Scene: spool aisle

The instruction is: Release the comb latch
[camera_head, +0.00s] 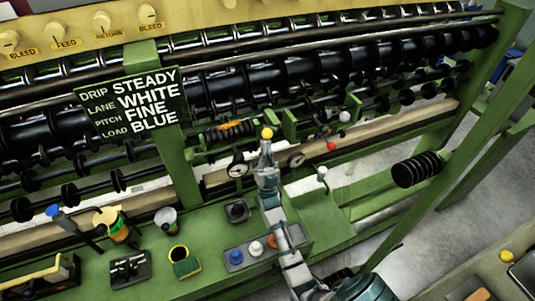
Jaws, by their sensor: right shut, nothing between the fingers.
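My right gripper (266,150) is shut and empty, reaching up from the bottom of the head view. Its tip is just below a yellow ball knob (267,132); I cannot tell whether they touch. A dark ribbed part with an orange strip (232,130) sits left of the knob on the green machine frame. No part is clearly marked as the comb latch, so I cannot tell which one it is. A red knob (331,146) and a white knob (345,116) are to the right. My left gripper is not in view.
Round gauges (237,170) flank my right gripper. A sign (133,103) reads steady, white, fine, blue. The green bench (215,265) holds a tray with blue, white and orange pegs, a sponge, cups and a black box. A black ribbed roll (417,169) projects at right.

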